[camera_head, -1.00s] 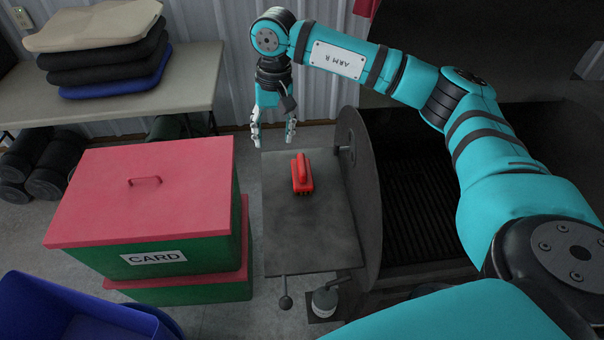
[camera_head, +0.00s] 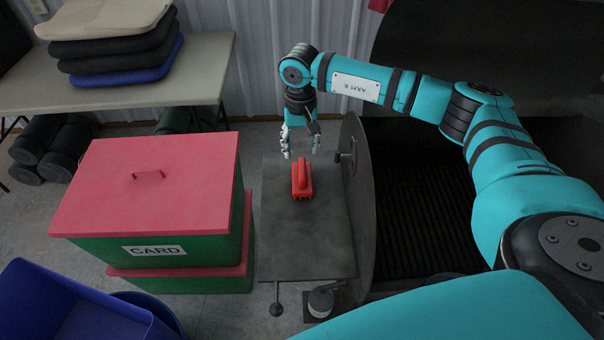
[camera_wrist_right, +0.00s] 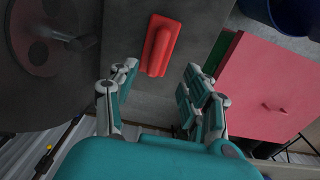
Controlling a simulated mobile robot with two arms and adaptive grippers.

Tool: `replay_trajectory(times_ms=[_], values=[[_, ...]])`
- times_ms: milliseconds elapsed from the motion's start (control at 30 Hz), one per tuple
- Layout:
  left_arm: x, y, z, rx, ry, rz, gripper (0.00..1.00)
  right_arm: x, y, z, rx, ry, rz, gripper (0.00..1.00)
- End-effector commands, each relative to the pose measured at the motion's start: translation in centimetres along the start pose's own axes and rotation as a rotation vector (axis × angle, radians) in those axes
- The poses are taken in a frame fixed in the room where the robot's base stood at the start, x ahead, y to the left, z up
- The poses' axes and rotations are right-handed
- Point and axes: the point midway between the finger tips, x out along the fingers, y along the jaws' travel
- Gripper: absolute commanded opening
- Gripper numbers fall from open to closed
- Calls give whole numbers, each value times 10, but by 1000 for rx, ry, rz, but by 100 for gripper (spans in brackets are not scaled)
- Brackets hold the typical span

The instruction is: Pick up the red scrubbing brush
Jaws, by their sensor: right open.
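The red scrubbing brush (camera_head: 302,177) lies on the grey side shelf (camera_head: 305,235) of a dark grill, near the shelf's back half. In the right wrist view the brush (camera_wrist_right: 160,45) shows its long red handle, beyond and between the open fingers. My right gripper (camera_head: 300,153) is open and empty, pointing down just behind the brush in the head view. It also shows in the right wrist view (camera_wrist_right: 158,90), with its fingers spread apart and the brush ahead of them. My left gripper is not in view.
The dark grill body (camera_head: 430,190) with a round end plate stands right of the shelf. Green bins with a red lid (camera_head: 150,185) marked CARD stand close on its left. A blue bin (camera_head: 75,305) is at front left. A table (camera_head: 205,75) with stacked cushions stands behind.

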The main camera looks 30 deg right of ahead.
Motion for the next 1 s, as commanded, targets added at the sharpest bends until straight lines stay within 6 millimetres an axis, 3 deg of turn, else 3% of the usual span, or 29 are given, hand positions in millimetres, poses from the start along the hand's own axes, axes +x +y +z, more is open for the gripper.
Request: replay_trajectory(times_ms=[167, 467, 700, 1000], values=[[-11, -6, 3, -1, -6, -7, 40, 28, -1, 1, 0, -2, -1, 48], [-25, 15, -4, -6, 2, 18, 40, 51, 1, 1, 0, -4, 1, 48], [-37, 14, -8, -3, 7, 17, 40, 85, 1, 0, 0, -1, -2, 48], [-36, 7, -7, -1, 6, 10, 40, 90, 2, -1, -1, 1, -2, 45]])
